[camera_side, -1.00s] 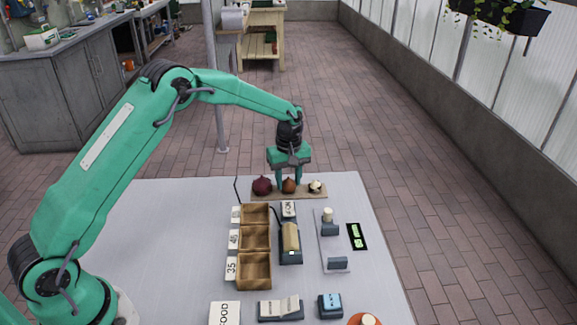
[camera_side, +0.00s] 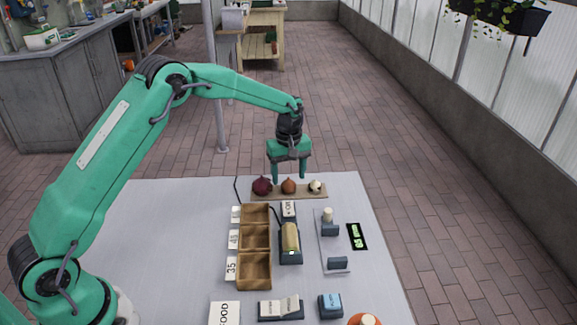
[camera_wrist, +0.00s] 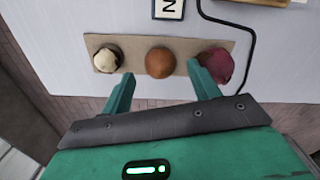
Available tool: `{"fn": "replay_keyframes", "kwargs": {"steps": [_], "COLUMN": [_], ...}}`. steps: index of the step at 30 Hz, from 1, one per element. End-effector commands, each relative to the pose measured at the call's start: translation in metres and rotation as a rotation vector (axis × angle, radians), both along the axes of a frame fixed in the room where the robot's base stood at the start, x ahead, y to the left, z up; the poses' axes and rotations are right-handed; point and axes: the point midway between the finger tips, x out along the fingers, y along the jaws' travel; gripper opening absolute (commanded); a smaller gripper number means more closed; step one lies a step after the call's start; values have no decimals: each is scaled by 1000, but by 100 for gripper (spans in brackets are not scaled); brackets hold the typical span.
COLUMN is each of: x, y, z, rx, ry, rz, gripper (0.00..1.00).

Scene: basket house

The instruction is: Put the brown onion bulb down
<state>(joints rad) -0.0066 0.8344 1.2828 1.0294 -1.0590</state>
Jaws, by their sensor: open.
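The brown onion bulb (camera_side: 288,186) rests in the middle of a tan board (camera_side: 268,195), between a dark red onion (camera_side: 262,186) on its left and a whitish bulb (camera_side: 315,187) on its right. In the wrist view the brown bulb (camera_wrist: 160,62) sits on the board in line between my spread fingers, beyond their tips. My gripper (camera_side: 289,182) is open and empty, at the back side of the board and above it. It also shows in the wrist view (camera_wrist: 163,82). Nothing is between the fingers.
In front of the board are a wooden box with three compartments (camera_side: 240,255), a device with a tan roller (camera_side: 290,240) and a small stand (camera_side: 330,228). Cards and blocks lie at the table's front. The left part of the table (camera_side: 165,230) is clear.

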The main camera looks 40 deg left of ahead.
Motion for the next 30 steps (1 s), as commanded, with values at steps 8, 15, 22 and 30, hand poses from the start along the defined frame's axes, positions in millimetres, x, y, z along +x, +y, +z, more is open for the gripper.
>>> {"fn": "replay_keyframes", "kwargs": {"steps": [8,15,22,30], "x": [1,1,1,1], "y": [0,0,0,0], "z": [45,81,97,99], "rx": [0,0,0,0], "ry": [-4,-4,0,0], "rz": [0,0,0,0], "gripper": [61,61,61,61]}}
